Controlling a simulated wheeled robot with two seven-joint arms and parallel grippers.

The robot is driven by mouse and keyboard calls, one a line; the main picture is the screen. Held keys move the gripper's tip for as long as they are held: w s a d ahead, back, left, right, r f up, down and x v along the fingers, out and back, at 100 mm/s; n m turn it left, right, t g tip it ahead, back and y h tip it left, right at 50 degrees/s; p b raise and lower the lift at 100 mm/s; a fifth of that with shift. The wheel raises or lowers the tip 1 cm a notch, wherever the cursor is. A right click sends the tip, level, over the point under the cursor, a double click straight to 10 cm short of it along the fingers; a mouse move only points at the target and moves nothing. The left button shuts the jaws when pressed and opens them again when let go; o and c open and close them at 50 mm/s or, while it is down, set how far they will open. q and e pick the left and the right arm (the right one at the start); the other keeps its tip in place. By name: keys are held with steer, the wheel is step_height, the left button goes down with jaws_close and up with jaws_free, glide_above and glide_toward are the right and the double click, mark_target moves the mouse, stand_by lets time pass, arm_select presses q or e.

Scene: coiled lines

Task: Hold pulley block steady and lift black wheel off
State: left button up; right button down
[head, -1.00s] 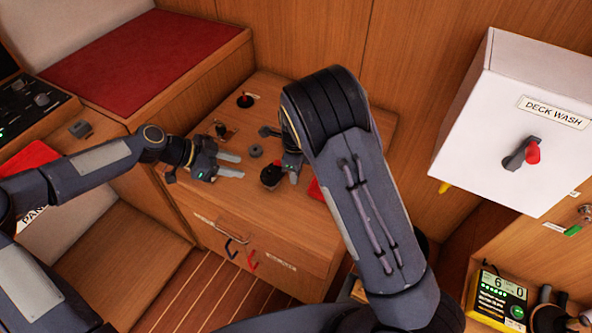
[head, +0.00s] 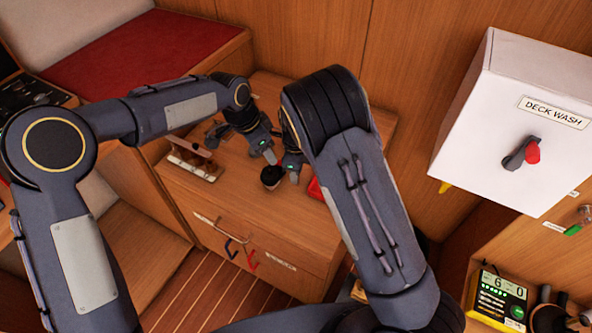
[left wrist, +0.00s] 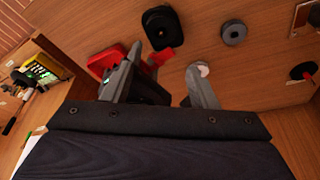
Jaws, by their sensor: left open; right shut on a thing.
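The pulley block (head: 271,177) looks like a small, rounded black piece on the wooden counter. In the left wrist view the black piece (left wrist: 160,28) shows red at its lower edge. My right gripper (head: 292,176) is shut on it from the right; the contact is partly hidden. My left gripper (head: 268,155) is open just above and behind it, pointing down and right. In the left wrist view the open fingers (left wrist: 162,88) are just below the black piece, with nothing clearly between them. I cannot make out the black wheel on the block. A dark wheel-like disc (left wrist: 234,32) lies apart on the counter.
A red container (head: 315,189) stands right of my right gripper; it also shows in the left wrist view (left wrist: 108,61). The counter front (head: 170,187) is clear. The DECK WASH box (head: 520,125) is at right.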

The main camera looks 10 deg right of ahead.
mark_target(268, 171)
arm_select(q)
steer(key=shift+f, duration=4.3)
steer(key=shift+c, duration=0.3)
steer(key=c, duration=0.8)
steer(key=shift+r, duration=0.1)
steer(key=shift+r, duration=2.25)
arm_select(e)
steer(key=c, duration=1)
jaws_free()
